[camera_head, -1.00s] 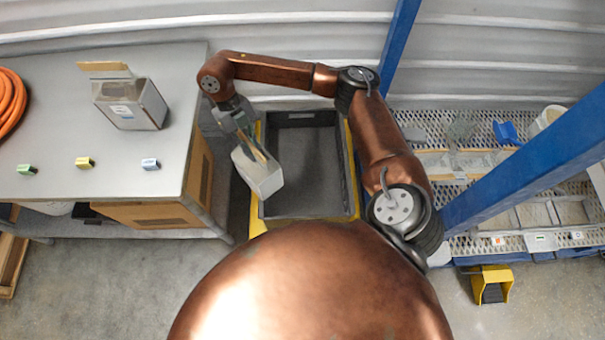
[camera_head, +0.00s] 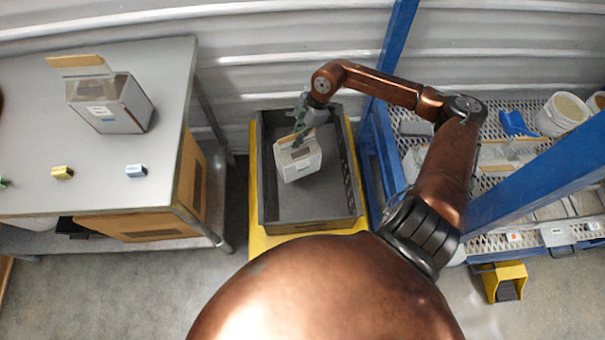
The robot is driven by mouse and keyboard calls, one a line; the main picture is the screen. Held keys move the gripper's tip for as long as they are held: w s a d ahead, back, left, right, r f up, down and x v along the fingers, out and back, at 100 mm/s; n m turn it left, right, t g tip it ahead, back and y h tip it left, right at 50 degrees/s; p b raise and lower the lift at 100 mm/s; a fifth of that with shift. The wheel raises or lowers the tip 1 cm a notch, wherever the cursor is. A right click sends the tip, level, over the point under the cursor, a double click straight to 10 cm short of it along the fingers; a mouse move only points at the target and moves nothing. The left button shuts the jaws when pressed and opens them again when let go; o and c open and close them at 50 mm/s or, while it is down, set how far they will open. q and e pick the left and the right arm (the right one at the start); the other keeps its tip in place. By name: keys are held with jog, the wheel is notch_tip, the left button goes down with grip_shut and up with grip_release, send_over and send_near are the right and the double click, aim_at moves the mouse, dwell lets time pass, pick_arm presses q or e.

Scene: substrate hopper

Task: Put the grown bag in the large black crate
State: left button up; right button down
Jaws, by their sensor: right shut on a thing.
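A white, box-shaped bag (camera_head: 300,164) with a brownish open top hangs from my right gripper (camera_head: 301,130), which is shut on its upper edge. The bag is tilted and shows within the outline of the large black crate (camera_head: 310,226). Whether it touches the crate floor I cannot tell. The crate is open, looks otherwise empty and stands on a yellow base. My left gripper is not in view.
A blue post (camera_head: 540,165) and a mesh shelf with white buckets (camera_head: 563,112) stand at right, close to my arm.

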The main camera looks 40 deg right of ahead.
jog(key=d+m, duration=0.1)
jog(key=d+f+m+t, duration=0.1)
jog(key=d+m+b, duration=0.1)
jog(key=shift+s+d+f+m, duration=0.1)
jog(key=shift+d+f+m, duration=0.05)
jog(key=shift+f+m, duration=0.2)
jog(key=shift+f+h, duration=0.25)
jog(key=shift+h, duration=0.05)
notch_tip(320, 180, down, 5)
jog(key=shift+r+b, duration=0.1)
jog(key=shift+b, duration=0.9)
jog(key=shift+f+b, duration=0.7)
jog(key=shift+f, duration=1.3)
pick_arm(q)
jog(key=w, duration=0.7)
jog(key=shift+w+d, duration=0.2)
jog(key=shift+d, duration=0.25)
pick_arm(e)
jog(key=shift+f, duration=0.35)
jog(key=c, duration=2.5)
grip_release()
jog(key=shift+s+d+f, duration=0.1)
jog(key=shift+s+f, duration=0.05)
jog(key=shift+f, duration=0.05)
jog(key=o, duration=0.5)
jog(key=shift+c, duration=0.2)
